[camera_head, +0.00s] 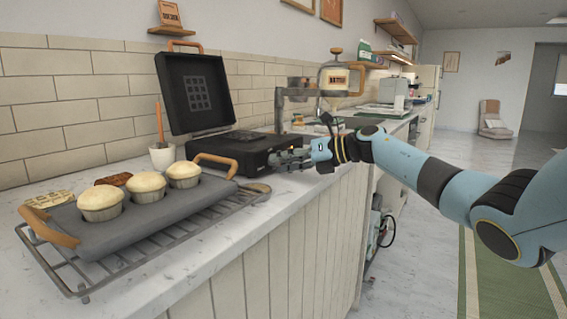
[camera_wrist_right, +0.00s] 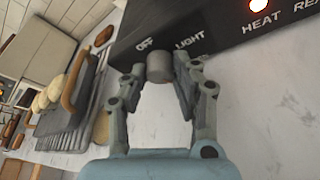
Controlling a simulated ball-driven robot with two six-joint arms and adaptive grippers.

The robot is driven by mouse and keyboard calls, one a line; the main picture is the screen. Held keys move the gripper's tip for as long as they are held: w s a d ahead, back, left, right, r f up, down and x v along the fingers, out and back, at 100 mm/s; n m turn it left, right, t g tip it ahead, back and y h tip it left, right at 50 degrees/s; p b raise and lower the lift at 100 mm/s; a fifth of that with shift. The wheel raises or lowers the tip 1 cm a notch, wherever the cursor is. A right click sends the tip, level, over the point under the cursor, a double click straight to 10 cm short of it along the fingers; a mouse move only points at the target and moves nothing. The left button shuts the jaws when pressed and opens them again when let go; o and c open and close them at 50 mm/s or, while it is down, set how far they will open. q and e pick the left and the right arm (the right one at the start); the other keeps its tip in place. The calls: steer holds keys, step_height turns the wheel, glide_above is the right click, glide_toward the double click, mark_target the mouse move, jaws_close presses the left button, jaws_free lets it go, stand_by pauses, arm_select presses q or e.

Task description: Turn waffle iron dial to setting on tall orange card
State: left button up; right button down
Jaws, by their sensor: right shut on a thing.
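The black waffle iron (camera_head: 240,148) stands on the counter with its gridded lid (camera_head: 195,90) open. Its front panel (camera_wrist_right: 220,35) shows the words OFF and LIGHT, with HEAT and a cut-off word further right. A grey cylindrical dial (camera_wrist_right: 160,67) sits below the panel words, between OFF and LIGHT in the picture. My right gripper (camera_wrist_right: 165,78) is shut on the dial, with a finger on each side; in the head view the gripper (camera_head: 280,159) is at the iron's front. A tall orange-brown card (camera_head: 169,13) stands on a small wall shelf; its writing is too small to read. My left gripper is not in view.
A muffin pan (camera_head: 125,232) with wooden handles rests on a wire rack (camera_head: 85,290) left of the iron. A white cup (camera_head: 162,158) with a utensil stands behind. A dispenser (camera_head: 333,78) stands beyond the iron. An orange light (camera_wrist_right: 258,4) glows above HEAT.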

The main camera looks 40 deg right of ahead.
steer(key=shift+f, duration=0.1)
stand_by(0.4)
steer(key=c, duration=1)
jaws_free()
